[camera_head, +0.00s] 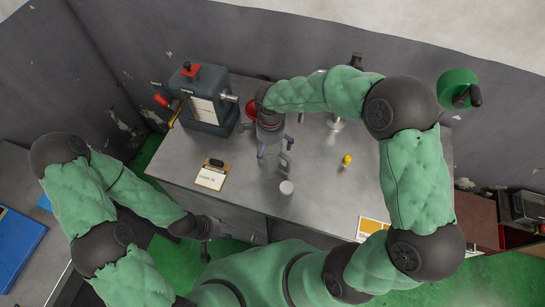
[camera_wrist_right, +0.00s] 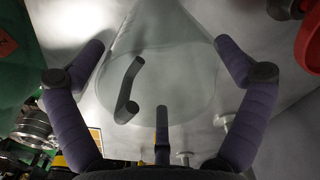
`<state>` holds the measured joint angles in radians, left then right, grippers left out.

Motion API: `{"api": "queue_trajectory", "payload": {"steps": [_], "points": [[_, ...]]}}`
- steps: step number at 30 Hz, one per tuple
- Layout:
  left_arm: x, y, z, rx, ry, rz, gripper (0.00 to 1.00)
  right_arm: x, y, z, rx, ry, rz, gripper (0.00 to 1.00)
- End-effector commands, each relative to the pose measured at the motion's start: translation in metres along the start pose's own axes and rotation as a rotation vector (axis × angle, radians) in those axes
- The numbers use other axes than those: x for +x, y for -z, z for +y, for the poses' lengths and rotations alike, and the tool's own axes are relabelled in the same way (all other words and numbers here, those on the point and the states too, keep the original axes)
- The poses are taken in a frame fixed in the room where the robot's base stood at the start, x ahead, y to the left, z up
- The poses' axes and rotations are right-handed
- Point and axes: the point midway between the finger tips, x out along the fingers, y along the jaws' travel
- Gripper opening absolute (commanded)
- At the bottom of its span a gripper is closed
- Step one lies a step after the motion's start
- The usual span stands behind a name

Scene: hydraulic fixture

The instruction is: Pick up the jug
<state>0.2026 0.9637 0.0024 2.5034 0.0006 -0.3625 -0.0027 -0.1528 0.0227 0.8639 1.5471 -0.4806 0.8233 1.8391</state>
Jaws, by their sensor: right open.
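The jug (camera_wrist_right: 178,72) is clear and see-through with a dark handle (camera_wrist_right: 128,92). It fills the middle of the right wrist view, between the spread fingers of my right gripper (camera_wrist_right: 160,52). The right gripper is open; I cannot tell whether any finger touches the jug. In the head view this gripper (camera_head: 275,158) points down over the middle of the grey bench, and the jug is too faint there to make out clearly. My left gripper (camera_head: 212,229) is low, off the bench's front left edge; its finger opening is unclear.
A dark hydraulic machine (camera_head: 205,103) with a red knob stands at the bench's back left. A red round part (camera_head: 252,109) is near the right wrist.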

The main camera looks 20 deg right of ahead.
Motion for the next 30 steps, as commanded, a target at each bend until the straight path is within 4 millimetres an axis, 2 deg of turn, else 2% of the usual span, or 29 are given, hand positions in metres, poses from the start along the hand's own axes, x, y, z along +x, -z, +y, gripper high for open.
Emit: {"api": "queue_trajectory", "payload": {"steps": [1, 3, 11, 15, 17, 30], "points": [[0.0025, 0.0001, -0.0009, 0.0, 0.0, 0.0, 0.4, 0.0098, -0.0003, 0.0009, 0.0, -0.003, -0.001, 1.0], [0.0035, 0.0001, -0.0012, 0.0, 0.0, 0.0, 0.4, 0.0167, -0.0004, 0.0008, 0.0, -0.002, 0.0, 1.0], [0.0032, 0.0001, -0.0011, 0.0, 0.0, 0.0, 0.4, 0.0189, -0.0003, 0.0002, 0.0, 0.001, 0.0, 1.0], [0.0032, 0.0001, -0.0011, 0.0, 0.0, 0.0, 0.4, 0.0189, -0.0003, 0.0003, 0.0, 0.0, 0.0, 0.6], [0.0032, 0.0001, -0.0011, 0.0, 0.0, 0.0, 0.4, 0.019, -0.0004, 0.0004, 0.0, 0.0, 0.0, 0.44], [0.0023, 0.0001, -0.0008, 0.0, 0.0, 0.0, 0.4, 0.0151, -0.0005, 0.0007, 0.0, -0.001, 0.0, 0.43]]}}
